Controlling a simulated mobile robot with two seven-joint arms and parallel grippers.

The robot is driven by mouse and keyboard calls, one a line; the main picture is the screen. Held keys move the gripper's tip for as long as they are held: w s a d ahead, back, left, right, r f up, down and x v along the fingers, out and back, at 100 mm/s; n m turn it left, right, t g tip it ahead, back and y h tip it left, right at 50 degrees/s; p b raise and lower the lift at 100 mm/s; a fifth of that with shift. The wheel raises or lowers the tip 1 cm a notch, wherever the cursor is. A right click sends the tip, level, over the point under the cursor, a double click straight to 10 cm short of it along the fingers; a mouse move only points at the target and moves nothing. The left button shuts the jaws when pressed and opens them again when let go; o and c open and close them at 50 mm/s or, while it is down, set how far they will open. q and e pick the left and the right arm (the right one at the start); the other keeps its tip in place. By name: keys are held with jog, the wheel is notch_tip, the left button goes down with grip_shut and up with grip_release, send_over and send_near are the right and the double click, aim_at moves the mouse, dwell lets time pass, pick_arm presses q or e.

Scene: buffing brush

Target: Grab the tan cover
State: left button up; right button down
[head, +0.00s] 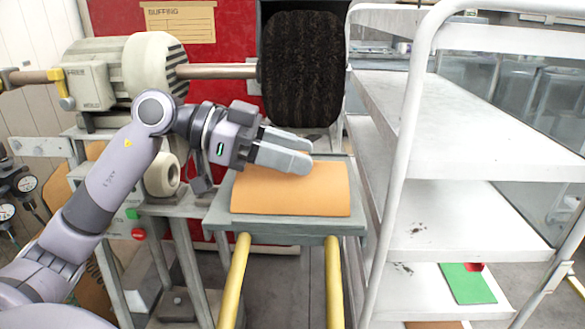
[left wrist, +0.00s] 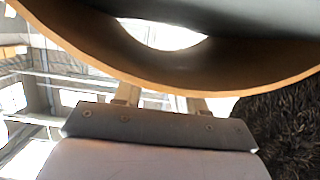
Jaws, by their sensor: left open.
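The tan cover (head: 290,195) is a curved sheet lying on the small grey-green table (head: 350,228) in front of the brush. My left gripper (head: 309,157) comes in from the left and is open over the cover's far edge, overlapping part of it. In the left wrist view the cover's curved rim (left wrist: 175,97) fills the top, with a hollow inside it. The finger parts (left wrist: 160,98) show right at this rim; their tips are hidden. I cannot tell whether they touch it. My right gripper is not in view.
A large dark buffing brush (head: 300,70) stands just behind the table, on a shaft from the motor (head: 110,75) at left. A white shelf rack (head: 480,130) stands close on the right. A green sheet (head: 467,283) lies on a lower shelf.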

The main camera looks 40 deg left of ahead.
pick_arm(q)
jog(key=shift+c, duration=0.4)
grip_shut()
